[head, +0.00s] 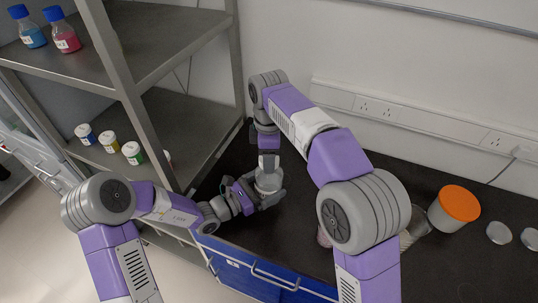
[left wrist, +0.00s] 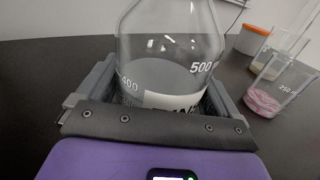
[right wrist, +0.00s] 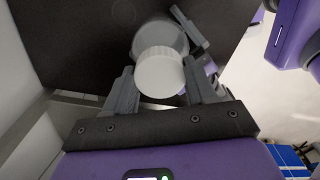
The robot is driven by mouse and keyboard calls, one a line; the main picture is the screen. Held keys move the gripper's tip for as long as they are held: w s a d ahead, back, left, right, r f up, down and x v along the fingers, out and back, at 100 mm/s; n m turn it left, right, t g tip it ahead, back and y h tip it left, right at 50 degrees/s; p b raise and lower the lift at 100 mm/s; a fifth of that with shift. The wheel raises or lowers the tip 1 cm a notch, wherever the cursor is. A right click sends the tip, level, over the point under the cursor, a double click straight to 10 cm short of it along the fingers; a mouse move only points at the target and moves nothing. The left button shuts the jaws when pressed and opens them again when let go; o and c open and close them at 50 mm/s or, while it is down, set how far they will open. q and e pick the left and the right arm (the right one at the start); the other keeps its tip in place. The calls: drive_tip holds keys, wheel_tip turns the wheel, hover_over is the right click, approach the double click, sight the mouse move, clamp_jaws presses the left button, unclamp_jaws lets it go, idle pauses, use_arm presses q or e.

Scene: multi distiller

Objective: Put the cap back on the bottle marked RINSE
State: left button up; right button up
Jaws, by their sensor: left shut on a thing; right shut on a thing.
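The glass bottle (left wrist: 165,60) stands upright on the dark bench; its white label, partly hidden by my gripper, shows letters that fit RINSE. My left gripper (head: 264,193) is shut around its body from the side, with a finger on each side in the left wrist view (left wrist: 160,95). The white ribbed cap (right wrist: 160,73) is between the fingers of my right gripper (right wrist: 160,88), which is shut on it and points down over the bottle (head: 269,181). The cap overlaps the bottle's top in the right wrist view; whether it touches the neck is hidden.
A white tub with an orange lid (head: 459,205) stands on the bench at right, near two small round discs (head: 499,232). A beaker with pink contents (left wrist: 270,98) is right of the bottle. A metal shelf (head: 180,125) with small jars stands at left, close to my left arm.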

drive_tip(key=m, duration=0.4)
drive_tip(key=shift+m, duration=0.3)
drive_tip(key=m, duration=0.7)
drive_tip(key=shift+m, duration=0.3)
drive_tip(key=m, duration=0.5)
drive_tip(key=shift+m, duration=0.4)
drive_tip(key=o, duration=1.2)
drive_tip(key=shift+o, duration=0.2)
wheel_tip(320, 180, up, 12)
